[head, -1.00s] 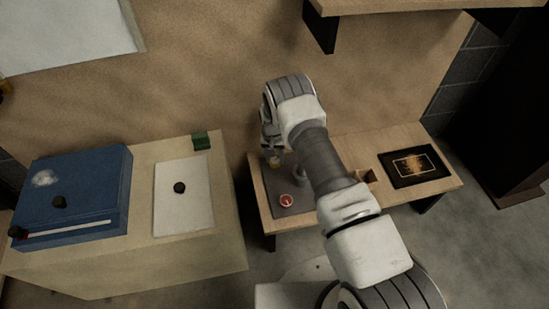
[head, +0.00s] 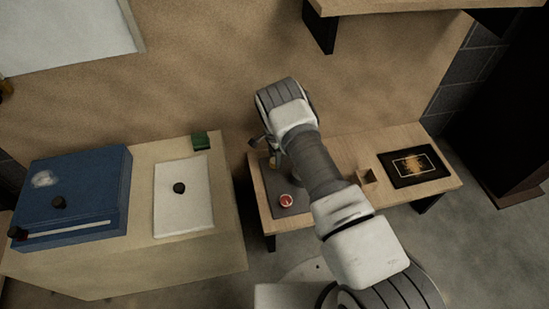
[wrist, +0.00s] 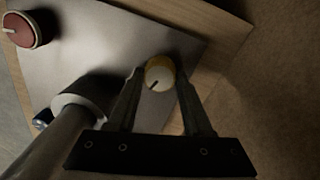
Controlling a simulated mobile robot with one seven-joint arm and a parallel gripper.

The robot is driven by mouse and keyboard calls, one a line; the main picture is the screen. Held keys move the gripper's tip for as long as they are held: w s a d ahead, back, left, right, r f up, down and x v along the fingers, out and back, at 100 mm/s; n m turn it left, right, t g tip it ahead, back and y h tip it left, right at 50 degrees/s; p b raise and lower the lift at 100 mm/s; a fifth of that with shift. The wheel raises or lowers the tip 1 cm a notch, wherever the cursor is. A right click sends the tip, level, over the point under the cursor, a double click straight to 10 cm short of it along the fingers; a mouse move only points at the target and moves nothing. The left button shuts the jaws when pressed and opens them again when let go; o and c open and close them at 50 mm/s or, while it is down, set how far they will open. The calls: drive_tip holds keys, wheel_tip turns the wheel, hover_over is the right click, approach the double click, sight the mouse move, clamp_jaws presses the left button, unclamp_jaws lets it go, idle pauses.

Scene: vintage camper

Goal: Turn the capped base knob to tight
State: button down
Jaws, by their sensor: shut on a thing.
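A round knob with a yellow rim, a pale top and a dark pointer line (wrist: 159,76) stands on a grey plate (wrist: 100,40) in the wrist view. My gripper (wrist: 156,80) is shut on this knob, one finger on each side of it. The pointer slants toward the lower left of the wrist view. A red knob with a white pointer line (wrist: 28,29) sits at the upper left, apart from my gripper; it also shows in the head view (head: 286,201). I see no readable mark for tight. In the head view my wrist mostly hides the gripped knob.
A grey upright cylinder with a white collar (wrist: 80,101) stands close to my left finger. A counter with a blue box (head: 75,180) is at left.

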drive_tip(key=m, duration=0.5)
drive_tip(key=shift+m, duration=0.3)
drive_tip(key=m, duration=0.5)
drive_tip(key=shift+m, duration=0.4)
drive_tip(key=shift+y, duration=0.3)
drive_tip(key=shift+c, duration=1.6)
unclamp_jaws()
wheel_tip(320, 180, up, 17)
drive_tip(key=p, duration=0.5)
drive_tip(key=shift+w+d+r+p, duration=0.2)
drive_tip(key=shift+w+d+p, duration=0.1)
drive_tip(key=shift+w+p, duration=0.1)
drive_tip(key=shift+s, duration=0.15)
